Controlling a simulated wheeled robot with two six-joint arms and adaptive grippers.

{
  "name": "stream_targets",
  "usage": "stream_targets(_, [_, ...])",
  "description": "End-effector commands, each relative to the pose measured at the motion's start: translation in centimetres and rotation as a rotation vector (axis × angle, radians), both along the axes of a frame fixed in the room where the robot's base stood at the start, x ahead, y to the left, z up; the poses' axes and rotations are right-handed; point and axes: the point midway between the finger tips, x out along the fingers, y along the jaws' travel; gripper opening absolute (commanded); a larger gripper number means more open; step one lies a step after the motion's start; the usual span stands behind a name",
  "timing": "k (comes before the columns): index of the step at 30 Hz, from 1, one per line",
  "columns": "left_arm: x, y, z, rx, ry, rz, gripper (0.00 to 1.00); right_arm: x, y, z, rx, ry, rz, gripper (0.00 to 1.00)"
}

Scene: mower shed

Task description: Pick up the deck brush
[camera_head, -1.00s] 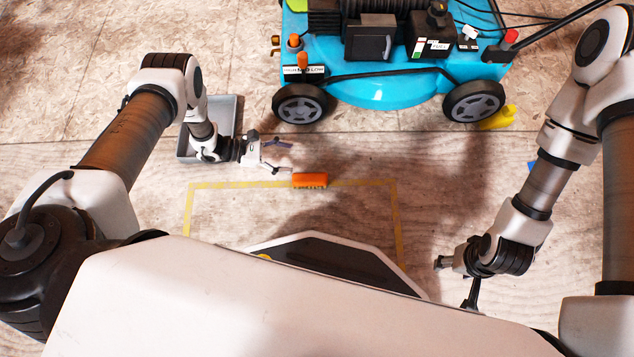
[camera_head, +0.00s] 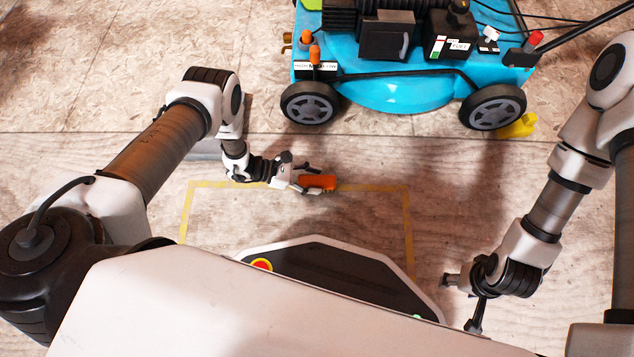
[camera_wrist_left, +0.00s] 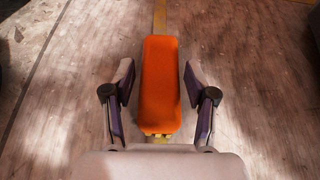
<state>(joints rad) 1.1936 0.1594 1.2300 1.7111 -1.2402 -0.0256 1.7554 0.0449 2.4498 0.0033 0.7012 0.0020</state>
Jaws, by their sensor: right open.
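The deck brush is a small orange block (camera_head: 318,182) with yellowish bristles underneath, lying on the floor on the yellow tape line. It also shows in the left wrist view (camera_wrist_left: 160,85), lengthwise between the fingers. My left gripper (camera_head: 308,180) is at the brush with a finger on either side of its left end. In the left wrist view the left gripper (camera_wrist_left: 160,100) is open, with gaps between both fingers and the brush. My right gripper (camera_head: 462,302) is open and empty at the lower right, well away from the brush.
A blue mower (camera_head: 400,90) with black wheels stands behind the brush. A yellow object (camera_head: 517,126) lies by its right wheel. A grey tray (camera_head: 207,148) is mostly hidden behind my left arm. Yellow tape (camera_head: 409,225) outlines a clear patch of floor.

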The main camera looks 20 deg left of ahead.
Motion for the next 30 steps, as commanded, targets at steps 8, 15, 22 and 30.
stream_targets(8, [0.0,0.0,0.0,0.000,0.000,0.000,0.06,0.0,0.0,0.0,0.000,0.001,0.000,0.60])
stream_targets(15, [0.0,0.0,0.4,0.000,0.000,-0.001,0.06,0.0,0.0,0.3,0.000,0.001,0.000,0.60])
stream_targets(22, [0.0,0.0,3.1,0.000,0.000,0.000,0.05,-0.1,0.0,2.4,0.000,0.003,0.004,0.60])
stream_targets(30, [-4.2,-1.3,4.6,-0.003,0.006,-0.003,0.05,-0.3,0.1,5.3,0.001,0.007,0.009,0.60])
